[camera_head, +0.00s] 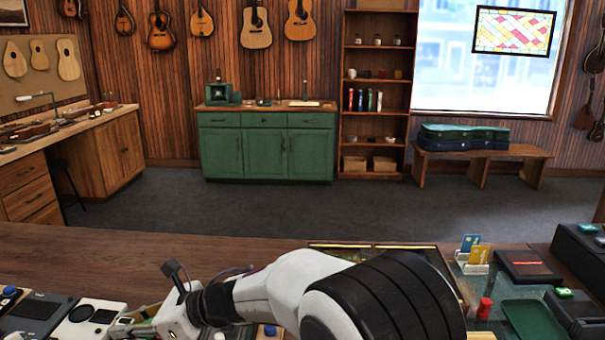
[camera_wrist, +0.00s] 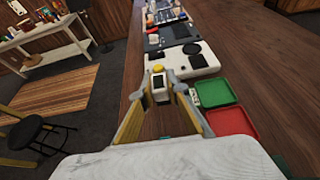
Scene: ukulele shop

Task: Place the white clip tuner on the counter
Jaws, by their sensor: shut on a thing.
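My gripper (camera_wrist: 161,88) is shut on a small white block with a dark face, which looks like the white clip tuner (camera_wrist: 160,94). It is held between the fingertips, above or at the wooden counter (camera_wrist: 245,45); I cannot tell whether it touches. In the head view my gripper (camera_head: 135,329) is low at the left, over the counter's near side (camera_head: 60,250), partly hidden by my arm. The tuner is too small to make out surely there.
A white device (camera_wrist: 195,60) and a dark device (camera_wrist: 180,33) lie just beyond my gripper. A yellow round-topped object (camera_wrist: 158,69) is close to the fingertips. A green tray (camera_wrist: 232,97) and a red tray (camera_wrist: 245,116) lie to the right. Bare wood stretches beyond them.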

